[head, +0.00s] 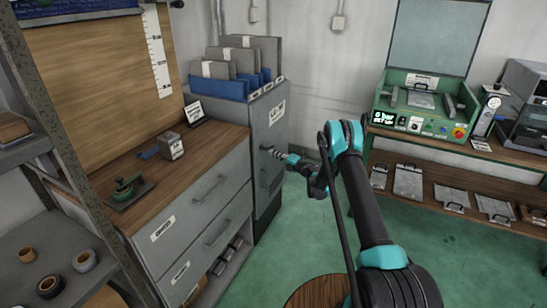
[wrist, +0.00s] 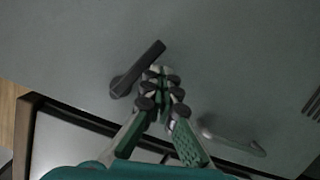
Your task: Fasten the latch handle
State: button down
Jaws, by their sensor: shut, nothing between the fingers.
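A dark latch handle (wrist: 138,68) is mounted on a flat grey panel in the wrist view. Its lever slants up to the right from a round base. My gripper (wrist: 161,76) is shut and empty, with its tips just right of the lever; whether they touch it I cannot tell. In the head view my gripper (head: 270,151) is at the face of the tall grey cabinet (head: 263,124), and the latch handle is too small there to make out. A paler grey pull handle (wrist: 232,138) is on the panel at lower right in the wrist view.
A drawer unit (head: 190,215) with a wooden top stands left of the cabinet. Files in blue holders (head: 218,88) stand on the cabinet. A bench with a green machine (head: 425,108) is at the right. Green floor (head: 300,230) lies open between them.

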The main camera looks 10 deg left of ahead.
jog(key=shift+w+d+r+n+y, duration=0.25)
jog(key=shift+w+r+n, duration=0.25)
jog(key=shift+r+n, duration=0.3)
jog(key=shift+a+f, duration=0.1)
dwell(0.3)
